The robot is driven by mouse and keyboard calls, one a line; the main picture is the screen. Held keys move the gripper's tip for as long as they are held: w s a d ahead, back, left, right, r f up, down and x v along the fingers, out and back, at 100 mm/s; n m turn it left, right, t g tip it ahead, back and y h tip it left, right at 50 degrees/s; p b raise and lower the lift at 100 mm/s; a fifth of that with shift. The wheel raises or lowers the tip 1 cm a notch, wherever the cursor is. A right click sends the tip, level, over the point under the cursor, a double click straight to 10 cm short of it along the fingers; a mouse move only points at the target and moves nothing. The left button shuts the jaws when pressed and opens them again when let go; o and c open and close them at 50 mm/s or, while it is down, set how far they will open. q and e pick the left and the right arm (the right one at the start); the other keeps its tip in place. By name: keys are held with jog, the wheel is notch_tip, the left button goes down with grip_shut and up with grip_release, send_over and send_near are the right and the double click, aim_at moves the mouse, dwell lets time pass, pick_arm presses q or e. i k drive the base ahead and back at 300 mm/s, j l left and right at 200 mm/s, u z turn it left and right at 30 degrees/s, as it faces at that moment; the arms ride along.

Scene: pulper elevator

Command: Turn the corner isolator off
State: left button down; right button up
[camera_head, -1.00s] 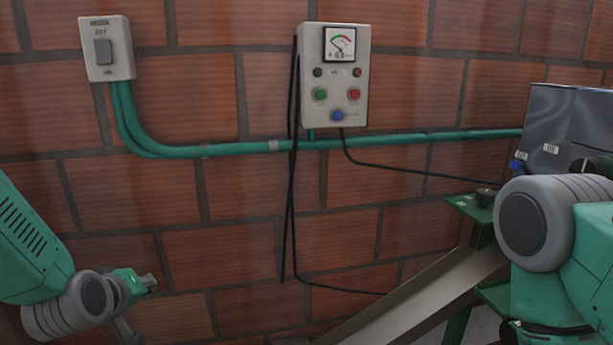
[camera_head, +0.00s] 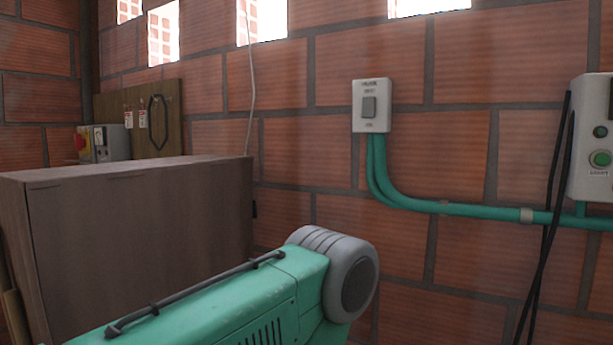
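The knob's exact position is too small to tell. A green-and-grey arm link of mine crosses the bottom middle. Neither gripper shows.
The brown cabinet (camera_head: 140,240) stands between me and the corner. Tags and a black loop hang on the wooden board (camera_head: 172,105). A grey wall switch (camera_head: 370,106) feeds green conduit (camera_head: 460,209). A control box (camera_head: 593,140) is at the right edge.

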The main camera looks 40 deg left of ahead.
aim_at(79, 143)
jog(key=u, duration=2.65)
jog(key=i+j+u, duration=0.35)
jog(key=j, duration=0.35)
jog(key=i+j+u, duration=0.75)
jog(key=i+j, duration=0.2)
jog(key=i, duration=0.15)
jog(key=i+l+z, duration=0.15)
jog(key=i+z, duration=0.8)
jog(key=i+j+z, duration=0.35)
jog(key=i+z, duration=0.15)
jog(key=i, duration=0.05)
